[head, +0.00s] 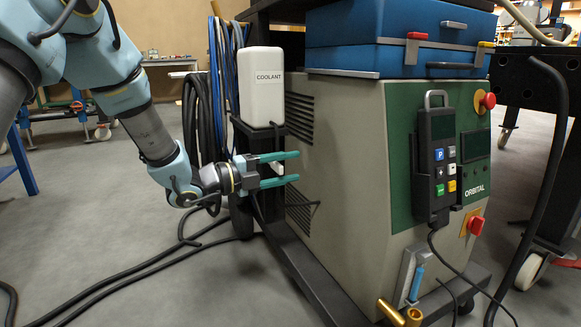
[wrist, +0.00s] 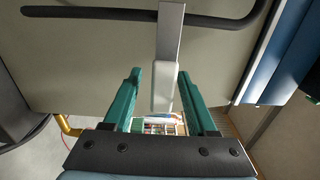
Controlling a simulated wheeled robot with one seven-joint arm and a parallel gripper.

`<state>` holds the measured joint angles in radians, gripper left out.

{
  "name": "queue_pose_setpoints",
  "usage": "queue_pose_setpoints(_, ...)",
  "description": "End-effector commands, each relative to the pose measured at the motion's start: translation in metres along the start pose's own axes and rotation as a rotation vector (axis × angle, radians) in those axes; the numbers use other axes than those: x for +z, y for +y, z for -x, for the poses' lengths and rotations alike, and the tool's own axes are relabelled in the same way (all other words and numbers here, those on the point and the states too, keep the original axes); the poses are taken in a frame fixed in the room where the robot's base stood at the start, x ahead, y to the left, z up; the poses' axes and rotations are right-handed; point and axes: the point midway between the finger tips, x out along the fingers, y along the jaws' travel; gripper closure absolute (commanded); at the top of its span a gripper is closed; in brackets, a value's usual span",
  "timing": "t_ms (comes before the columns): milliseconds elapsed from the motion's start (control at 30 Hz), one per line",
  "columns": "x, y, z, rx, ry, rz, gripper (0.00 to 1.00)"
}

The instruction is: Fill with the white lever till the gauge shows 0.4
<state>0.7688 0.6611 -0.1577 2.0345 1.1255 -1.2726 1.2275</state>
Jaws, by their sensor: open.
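My gripper (head: 296,167) is open, with its two teal fingers pointing at the left side of the grey-green machine, just below the coolant bottle. In the wrist view my gripper (wrist: 160,76) has a white lever (wrist: 162,88) in the gap between its fingers. The lever hangs from a flat grey strip, with a visible gap to each finger. A small pale part, perhaps the lever, shows between the fingers in the head view. No gauge reading can be made out. A small plate with a blue tube (head: 416,284) sits low on the machine's front; I cannot tell whether it is the gauge.
The white coolant bottle (head: 262,85) stands right above my gripper. Dark hoses (head: 198,118) hang behind it and trail over the floor. A blue toolbox (head: 398,38) sits on the machine (head: 345,150). A dark handle bar (wrist: 80,14) crosses the wrist view. Floor at left is mostly clear.

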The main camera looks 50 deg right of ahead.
Motion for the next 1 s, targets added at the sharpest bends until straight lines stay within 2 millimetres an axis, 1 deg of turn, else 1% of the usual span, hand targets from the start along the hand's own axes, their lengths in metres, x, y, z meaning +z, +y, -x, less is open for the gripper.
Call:
queue_pose_setpoints(100, 0.001, -0.003, 0.02, 0.001, -0.003, 0.002, 0.43)
queue_pose_setpoints(300, 0.001, -0.003, 0.061, 0.001, -0.003, 0.002, 0.43)
queue_pose_setpoints(400, 0.001, -0.002, 0.078, 0.0, -0.003, 0.002, 0.43)
queue_pose_setpoints(500, 0.001, -0.001, 0.09, 0.001, -0.003, 0.001, 0.43)
queue_pose_setpoints(600, 0.0, -0.001, 0.097, 0.0, -0.001, 0.001, 0.43)
queue_pose_setpoints(700, 0.0, 0.0, 0.1, 0.0, -0.001, 0.001, 0.43)
queue_pose_setpoints(1000, 0.0, 0.0, 0.1, 0.0, 0.0, 0.0, 0.43)
